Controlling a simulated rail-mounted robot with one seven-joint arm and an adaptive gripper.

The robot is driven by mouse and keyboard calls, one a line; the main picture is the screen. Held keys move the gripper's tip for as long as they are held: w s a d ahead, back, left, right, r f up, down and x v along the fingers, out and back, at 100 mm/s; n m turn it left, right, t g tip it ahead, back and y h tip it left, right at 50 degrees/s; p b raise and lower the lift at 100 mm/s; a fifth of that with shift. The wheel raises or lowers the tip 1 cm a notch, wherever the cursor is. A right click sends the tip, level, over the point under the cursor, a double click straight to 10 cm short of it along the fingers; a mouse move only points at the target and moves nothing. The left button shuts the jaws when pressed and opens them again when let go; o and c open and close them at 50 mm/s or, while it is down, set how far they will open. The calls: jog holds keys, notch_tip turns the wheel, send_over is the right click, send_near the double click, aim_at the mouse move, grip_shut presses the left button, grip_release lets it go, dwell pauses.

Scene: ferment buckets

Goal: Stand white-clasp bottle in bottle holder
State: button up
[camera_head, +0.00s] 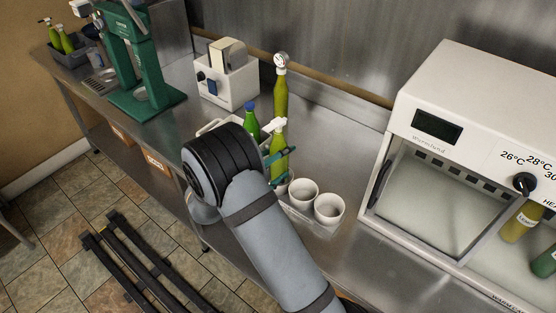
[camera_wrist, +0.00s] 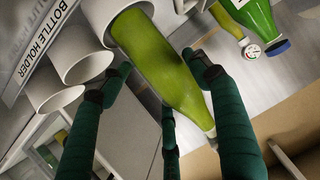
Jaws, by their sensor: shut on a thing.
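The white-clasp bottle (camera_head: 279,155) is green with a white top and is upright in my gripper (camera_head: 277,158). The wrist view shows its green body (camera_wrist: 160,62) between my dark green fingers (camera_wrist: 150,82), which are shut on it. The bottle holder (camera_head: 312,226) has several white cups; two empty ones (camera_head: 303,192) (camera_head: 329,208) show right of the bottle. In the wrist view, the bottle's wide lower end is at the mouth of a white cup (camera_wrist: 95,14) and appears to be inside it. How deep it sits is hidden. The holder's label (camera_wrist: 45,42) also shows.
A gauge-topped bottle (camera_head: 281,98) and a blue-capped bottle (camera_head: 251,124) stand behind my gripper. A white warming cabinet (camera_head: 423,92) is at right. A white device (camera_head: 228,78) and a green press (camera_head: 148,62) are at back left. Counter is clear between holder and cabinet.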

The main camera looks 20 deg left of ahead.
aim_at(277, 170)
jog(key=shift+f, duration=0.2)
jog(key=shift+f+b, duration=0.95)
jog(key=shift+f, duration=0.05)
jog(key=shift+f, duration=0.25)
jog(key=shift+f+b, duration=0.2)
jog(key=shift+b, duration=0.1)
dwell(0.7)
jog(key=o, duration=1.8)
jog(key=shift+s, duration=0.1)
jog(key=shift+f, duration=0.1)
jog(key=shift+s, duration=0.1)
jog(key=v, duration=1.2)
jog(key=shift+d, duration=0.1)
